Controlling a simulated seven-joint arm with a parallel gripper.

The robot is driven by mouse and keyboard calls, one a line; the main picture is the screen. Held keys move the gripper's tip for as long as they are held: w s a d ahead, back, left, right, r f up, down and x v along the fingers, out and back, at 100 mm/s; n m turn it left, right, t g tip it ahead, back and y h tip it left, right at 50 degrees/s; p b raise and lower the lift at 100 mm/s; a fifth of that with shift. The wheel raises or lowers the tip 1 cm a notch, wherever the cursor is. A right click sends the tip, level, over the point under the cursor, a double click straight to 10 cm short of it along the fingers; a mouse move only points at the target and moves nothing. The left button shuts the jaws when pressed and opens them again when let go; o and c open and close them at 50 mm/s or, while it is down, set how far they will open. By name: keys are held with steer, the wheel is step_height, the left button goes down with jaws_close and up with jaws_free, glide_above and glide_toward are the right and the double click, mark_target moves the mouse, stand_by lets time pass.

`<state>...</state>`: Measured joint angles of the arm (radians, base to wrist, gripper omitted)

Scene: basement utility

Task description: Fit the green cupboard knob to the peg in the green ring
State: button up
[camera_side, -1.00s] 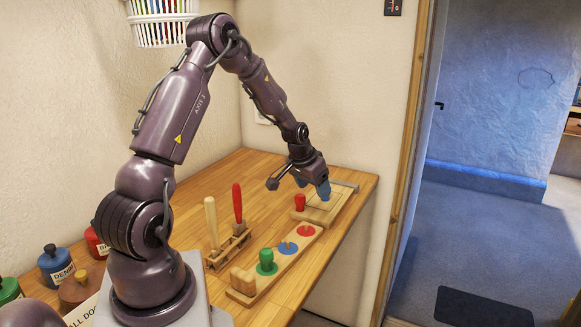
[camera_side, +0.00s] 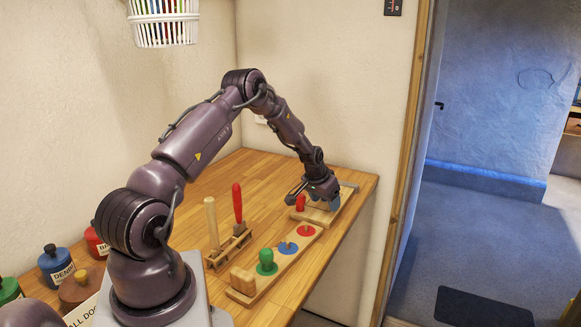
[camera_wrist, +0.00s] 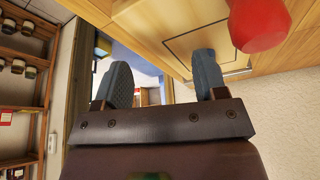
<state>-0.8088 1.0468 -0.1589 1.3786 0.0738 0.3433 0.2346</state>
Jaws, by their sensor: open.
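The green knob (camera_side: 265,259) stands upright over the green ring (camera_side: 260,271) at the near end of the pegboard (camera_side: 247,282). The peg there is hidden by the knob, and I cannot tell how closely it is seated. My gripper (camera_side: 320,200) is far from the green knob, low over the small wooden tray at the table's far end. In the wrist view my gripper (camera_wrist: 168,78) is open, with nothing between its blue-grey fingertips. A red knob (camera_side: 300,203) stands beside it; it also shows in the wrist view (camera_wrist: 258,22).
The blue ring (camera_side: 288,249) and red ring (camera_side: 306,231) on the pegboard have bare pegs. The wooden tray (camera_side: 322,216) holds the red knob. A rack (camera_side: 229,250) with two upright-handled tools stands left of the pegboard. Several jars stand at lower left. The table's middle is clear.

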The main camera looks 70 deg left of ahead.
steer(key=v, duration=1)
steer(key=s+d+r, duration=0.5)
steer(key=d, duration=0.4)
steer(key=s+d+r+m+g, duration=0.1)
steer(key=s+d+r, duration=0.4)
steer(key=d, duration=0.3)
steer(key=s+d+r+m+h, duration=0.1)
steer(key=s+d+r, duration=0.4)
steer(key=d, duration=0.4)
steer(key=shift+s+d+r+g, duration=0.3)
steer(key=shift+s+d+r, duration=0.1)
steer(key=shift+r, duration=0.25)
steer(key=s+d+r+m+t+h, duration=0.1)
steer(key=s+d+r+m+t, duration=0.2)
steer(key=d, duration=0.3)
steer(key=shift+s+d+r, duration=0.15)
steer(key=shift+s+r, duration=0.45)
steer(key=shift+s, duration=0.05)
